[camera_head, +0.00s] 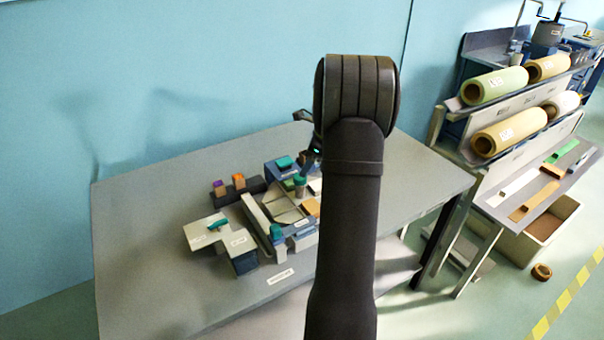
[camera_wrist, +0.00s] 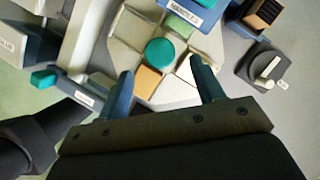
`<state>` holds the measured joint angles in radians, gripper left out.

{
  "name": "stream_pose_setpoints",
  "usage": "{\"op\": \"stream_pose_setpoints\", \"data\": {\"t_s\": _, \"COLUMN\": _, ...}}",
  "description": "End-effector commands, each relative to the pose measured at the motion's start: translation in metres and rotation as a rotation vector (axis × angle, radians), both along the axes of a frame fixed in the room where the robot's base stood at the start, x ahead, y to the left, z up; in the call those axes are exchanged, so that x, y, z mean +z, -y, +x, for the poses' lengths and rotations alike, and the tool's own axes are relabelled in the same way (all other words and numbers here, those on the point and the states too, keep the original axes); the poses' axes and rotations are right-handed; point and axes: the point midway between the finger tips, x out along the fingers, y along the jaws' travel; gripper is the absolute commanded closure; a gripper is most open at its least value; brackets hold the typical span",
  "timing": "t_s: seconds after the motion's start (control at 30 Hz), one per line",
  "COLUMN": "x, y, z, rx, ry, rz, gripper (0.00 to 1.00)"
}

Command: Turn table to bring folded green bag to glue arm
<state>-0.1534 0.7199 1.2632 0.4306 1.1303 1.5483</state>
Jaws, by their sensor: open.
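In the wrist view, a table with pale panels (camera_wrist: 128,33) has a round teal knob (camera_wrist: 160,52) at its middle. A small green piece (camera_wrist: 180,27), perhaps the folded green bag, lies on its far side, close to a blue block labelled HANDLES (camera_wrist: 190,14). An orange-tan piece (camera_wrist: 148,82) lies on the near side. My gripper (camera_wrist: 163,66) is open, its two blue fingers apart on either side of the knob's near side; contact is not clear. In the head view, my arm hides part of the table and most of the gripper. I cannot tell which part is the glue arm.
A dark unit with a pale dial (camera_wrist: 267,70) stands at right in the wrist view. A teal handle (camera_wrist: 43,79) is at left. In the head view, pale boxes (camera_head: 208,232) stand left on the grey bench (camera_head: 150,285), whose front left is clear. Paper rolls (camera_head: 510,130) are at right.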

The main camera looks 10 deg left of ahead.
Motion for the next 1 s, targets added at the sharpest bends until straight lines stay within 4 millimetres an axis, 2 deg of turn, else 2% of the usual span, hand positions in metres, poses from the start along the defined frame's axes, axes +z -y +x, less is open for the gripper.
{"op": "stream_pose_setpoints", "data": {"t_s": 0.1, "x": -0.022, "y": -0.009, "z": -0.001, "rx": 0.002, "ry": -0.002, "rz": -0.001, "gripper": 0.39}}
{"op": "stream_pose_setpoints", "data": {"t_s": 0.3, "x": -0.043, "y": -0.018, "z": 0.0, "rx": 0.001, "ry": -0.001, "rz": 0.0, "gripper": 0.39}}
{"op": "stream_pose_setpoints", "data": {"t_s": 0.7, "x": -0.049, "y": -0.02, "z": 0.0, "rx": 0.001, "ry": 0.001, "rz": 0.0, "gripper": 0.41}}
{"op": "stream_pose_setpoints", "data": {"t_s": 1.0, "x": -0.049, "y": -0.02, "z": 0.0, "rx": 0.001, "ry": 0.001, "rz": 0.0, "gripper": 0.99}}
